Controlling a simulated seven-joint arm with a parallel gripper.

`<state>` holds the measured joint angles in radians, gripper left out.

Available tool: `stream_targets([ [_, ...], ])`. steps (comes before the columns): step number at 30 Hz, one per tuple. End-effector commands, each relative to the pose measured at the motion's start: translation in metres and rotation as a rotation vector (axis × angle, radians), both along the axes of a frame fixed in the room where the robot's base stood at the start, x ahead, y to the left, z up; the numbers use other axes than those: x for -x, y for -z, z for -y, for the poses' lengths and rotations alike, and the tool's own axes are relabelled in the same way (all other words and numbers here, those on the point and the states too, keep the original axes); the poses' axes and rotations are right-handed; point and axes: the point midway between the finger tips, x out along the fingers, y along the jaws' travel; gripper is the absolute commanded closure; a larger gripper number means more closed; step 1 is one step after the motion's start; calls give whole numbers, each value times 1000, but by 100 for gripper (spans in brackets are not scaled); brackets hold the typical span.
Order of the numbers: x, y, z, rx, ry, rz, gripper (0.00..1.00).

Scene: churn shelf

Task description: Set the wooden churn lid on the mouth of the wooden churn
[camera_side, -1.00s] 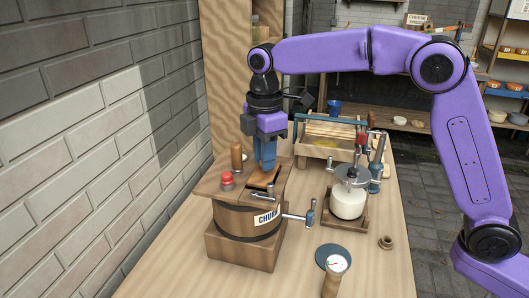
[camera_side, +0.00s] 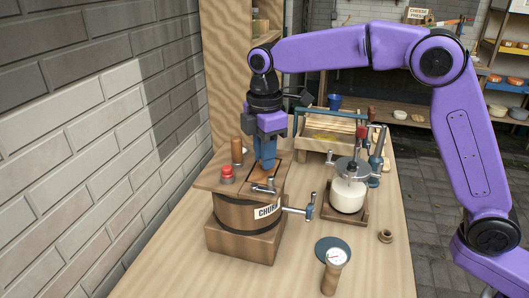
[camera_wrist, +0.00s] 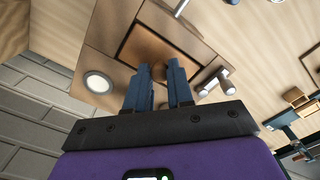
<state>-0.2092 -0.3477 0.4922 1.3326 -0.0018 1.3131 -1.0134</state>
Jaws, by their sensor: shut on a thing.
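The wooden churn (camera_side: 238,217) is a banded barrel on a block, with a wide plank top and a label on its front. My gripper (camera_side: 265,166) points down over the mouth in that top, fingers shut on the knob of the wooden churn lid (camera_side: 256,174). In the wrist view the lid (camera_wrist: 178,48) is a square brown panel lying within the dark-edged outline of the mouth, roughly square to it. The knob shows between the fingertips of my gripper (camera_wrist: 160,75). I cannot tell whether the lid rests fully down. My fingers hide part of it.
On the churn top stand a red-capped fitting (camera_side: 227,174) and a wooden peg (camera_side: 237,150). A crank handle (camera_side: 300,211) sticks out right.

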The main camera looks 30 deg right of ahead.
Motion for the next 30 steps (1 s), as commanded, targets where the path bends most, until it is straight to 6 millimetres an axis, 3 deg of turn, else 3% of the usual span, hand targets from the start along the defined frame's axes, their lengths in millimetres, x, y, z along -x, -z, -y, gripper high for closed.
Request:
stream_targets([
  [7,0,-1,0,0,0,1,100],
  [8,0,-1,0,0,0,1,68],
  [9,0,-1,0,0,0,1,55],
  [10,0,-1,0,0,0,1,48],
  [16,0,-1,0,0,0,0,48],
  [17,0,0,0,0,0,0,55],
  [18,0,0,0,0,0,0,68],
  [30,0,-5,0,0,0,1,69],
])
